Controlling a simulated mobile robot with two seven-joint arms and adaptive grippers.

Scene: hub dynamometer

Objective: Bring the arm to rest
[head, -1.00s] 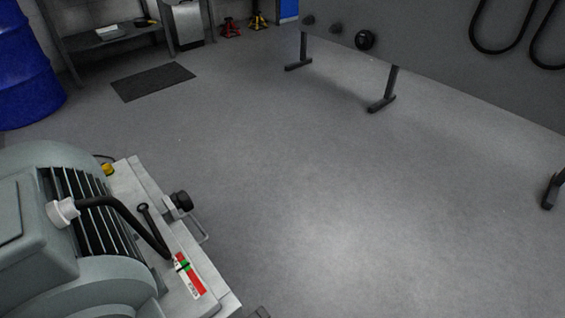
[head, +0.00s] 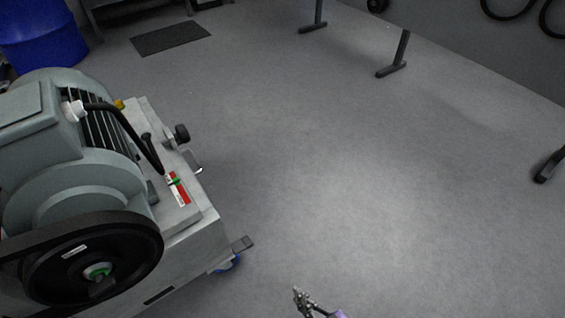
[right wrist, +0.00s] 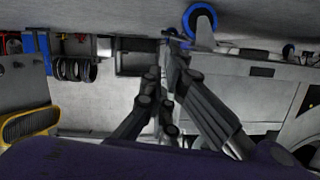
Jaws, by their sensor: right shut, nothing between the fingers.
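My right gripper (head: 303,301) shows at the bottom edge of the head view, low over bare floor and right of the dynamometer cart. In the right wrist view its dark fingers (right wrist: 160,90) are together with nothing between them. The hub dynamometer (head: 80,160), a grey motor with a black pulley (head: 95,262), stands on a wheeled cart (head: 205,228) at the left of the head view. My gripper is apart from it. My left gripper is not in view.
A blue drum (head: 42,38) and a dark floor mat (head: 170,37) are at the back left. A grey panel on legs (head: 395,60) stands along the right. A blue-wheeled caster (right wrist: 200,20) shows in the right wrist view. The middle floor is clear.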

